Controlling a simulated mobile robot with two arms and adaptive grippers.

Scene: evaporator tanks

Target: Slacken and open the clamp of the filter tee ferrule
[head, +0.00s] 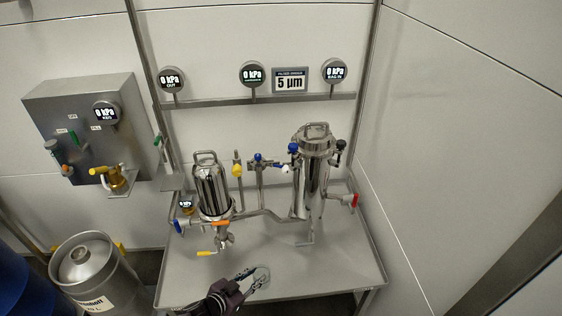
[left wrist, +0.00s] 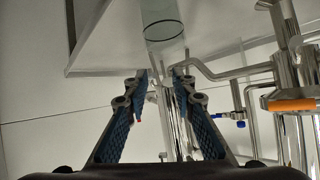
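The smaller steel filter housing (head: 212,188) stands at the left of the bench, with tee fittings and what looks like a clamp (head: 224,239) below it. The ferrule cannot be told apart from the clamp at this size. My left gripper (head: 257,276) is near the bench's front edge, in front of and to the right of these fittings, not touching them. In the left wrist view its two blue-padded fingers (left wrist: 162,80) are apart with nothing between them. A clear glass cylinder (left wrist: 161,20) shows beyond the fingertips. My right gripper is not in view.
A taller steel housing (head: 313,175) stands to the right, joined by pipes and coloured valve handles. The steel bench (head: 345,262) is clear at its right front. A keg (head: 100,275) stands at the lower left. A gauge rail (head: 215,101) runs behind.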

